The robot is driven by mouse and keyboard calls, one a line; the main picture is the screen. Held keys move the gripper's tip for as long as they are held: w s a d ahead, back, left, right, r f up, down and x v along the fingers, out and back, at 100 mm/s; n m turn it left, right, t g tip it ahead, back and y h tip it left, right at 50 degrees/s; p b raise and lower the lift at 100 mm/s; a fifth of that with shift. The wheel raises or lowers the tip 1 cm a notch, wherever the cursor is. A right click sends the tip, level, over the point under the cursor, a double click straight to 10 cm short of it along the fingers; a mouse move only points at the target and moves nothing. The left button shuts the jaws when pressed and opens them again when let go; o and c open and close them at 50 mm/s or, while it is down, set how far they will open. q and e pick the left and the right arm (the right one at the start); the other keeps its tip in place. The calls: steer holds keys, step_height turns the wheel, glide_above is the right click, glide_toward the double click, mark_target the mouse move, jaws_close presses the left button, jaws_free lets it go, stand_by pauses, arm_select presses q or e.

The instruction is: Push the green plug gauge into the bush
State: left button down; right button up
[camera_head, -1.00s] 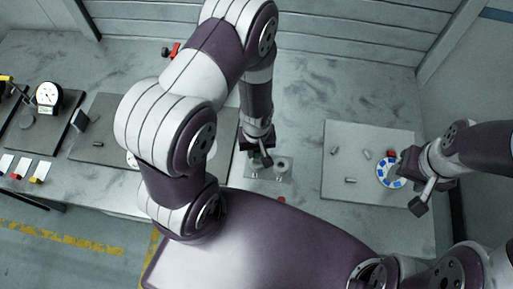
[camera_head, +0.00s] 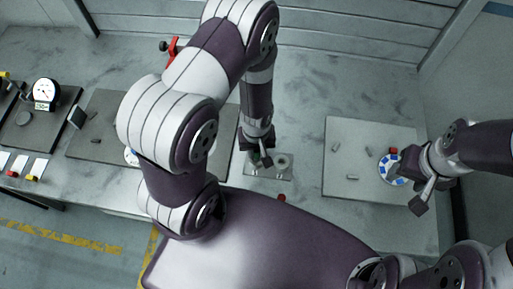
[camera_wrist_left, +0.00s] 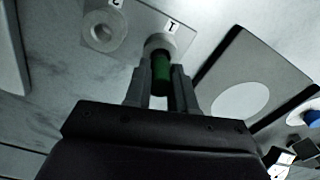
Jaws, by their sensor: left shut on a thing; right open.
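The green plug gauge (camera_wrist_left: 161,72) stands between the fingers of my left gripper (camera_wrist_left: 161,88), which is shut on it. Its far end meets the bush (camera_wrist_left: 160,42) beside the "T" label; how deep it sits cannot be told. In the head view my left gripper (camera_head: 258,157) is over the left part of the small bush plate (camera_head: 270,174), and mostly hides the gauge. A second bush (camera_wrist_left: 103,30) stands beside the first, with an open hole; it also shows in the head view (camera_head: 283,161). My right gripper (camera_head: 411,180) is open at the right.
A blue and white round piece (camera_head: 388,170) lies beside my right gripper on a pale plate (camera_head: 370,130) with several small pins. A dark plate with a dial gauge (camera_head: 45,92) stands at the left. A red-handled thing (camera_head: 172,48) is at the back. Bench behind the bush plate is clear.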

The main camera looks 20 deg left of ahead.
mark_target(255, 152)
arm_select(q)
steer(key=shift+f+b, duration=0.65)
steer(key=shift+f, duration=0.25)
steer(key=c, duration=0.9)
jaws_free()
steer(key=shift+o, duration=0.2)
steer(key=shift+r, duration=0.15)
step_height(255, 152, up, 12)
steer(key=shift+r+b, duration=0.25)
steer(key=shift+b, duration=0.15)
steer(key=m+b, duration=0.2)
steer(key=s+a+m+t+b, duration=0.1)
steer(key=m+b, duration=0.3)
steer(key=b, duration=0.1)
steer(key=shift+s+a+m, duration=0.2)
steer(key=shift+m, duration=0.1)
